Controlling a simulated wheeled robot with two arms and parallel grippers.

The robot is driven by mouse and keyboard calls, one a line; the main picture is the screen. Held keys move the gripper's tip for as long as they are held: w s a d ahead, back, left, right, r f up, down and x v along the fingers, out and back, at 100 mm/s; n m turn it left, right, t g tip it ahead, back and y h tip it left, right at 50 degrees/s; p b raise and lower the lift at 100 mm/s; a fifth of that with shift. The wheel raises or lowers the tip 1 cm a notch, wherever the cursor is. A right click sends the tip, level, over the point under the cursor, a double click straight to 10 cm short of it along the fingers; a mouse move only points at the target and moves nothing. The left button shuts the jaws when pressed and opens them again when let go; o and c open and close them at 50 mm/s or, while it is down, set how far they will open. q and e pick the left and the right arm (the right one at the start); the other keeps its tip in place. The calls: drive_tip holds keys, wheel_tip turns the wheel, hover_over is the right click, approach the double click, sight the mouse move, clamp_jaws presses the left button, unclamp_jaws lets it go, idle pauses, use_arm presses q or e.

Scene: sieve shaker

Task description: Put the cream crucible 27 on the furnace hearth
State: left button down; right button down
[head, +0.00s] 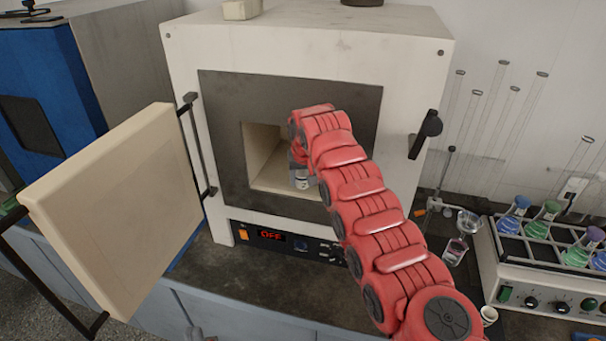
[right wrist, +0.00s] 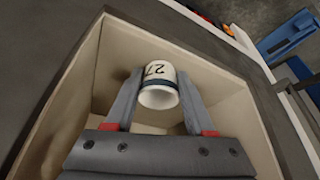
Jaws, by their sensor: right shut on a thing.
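The cream crucible 27 (right wrist: 158,72) has a dark band and the number 27 on its side. In the right wrist view it is between the two grey fingers of my right gripper (right wrist: 160,88), which is shut on it. The furnace (head: 310,45) stands open, and my right arm reaches into its chamber. The pale furnace hearth (head: 268,183) shows in part beside my right gripper (head: 300,178). I cannot tell whether the crucible touches the hearth. A small grey tip at the bottom edge of the head view seems to be my left gripper (head: 195,333); its fingers cannot be made out.
The furnace door (head: 115,205) is swung wide open to the left. The chamber walls (right wrist: 215,85) are close around my right gripper. A rack of colored flasks (head: 545,260), a beaker (head: 454,251) and a small white cup (head: 488,315) stand to the right.

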drive_tip(key=shift+w+a+f, duration=0.15)
drive_tip(key=shift+f, duration=0.15)
drive_tip(key=c, duration=0.5)
unclamp_jaws()
drive_tip(key=shift+o, duration=1.2)
drive_tip(key=shift+r, duration=0.1)
drive_tip(key=shift+r, duration=0.1)
drive_tip(key=shift+r+b, duration=0.4)
drive_tip(key=shift+b, duration=0.05)
drive_tip(key=r+b, duration=0.1)
drive_tip(key=s+r+b, duration=0.2)
drive_tip(key=shift+s+d+r, duration=0.2)
drive_tip(key=shift+s+d, duration=0.05)
drive_tip(key=shift+d, duration=0.05)
drive_tip(key=s+b, duration=0.5)
drive_tip(key=s, duration=0.6)
drive_tip(key=shift+s+d+r+b, duration=0.2)
drive_tip(key=shift+s+d+b, duration=0.05)
drive_tip(key=shift+d+b, duration=0.1)
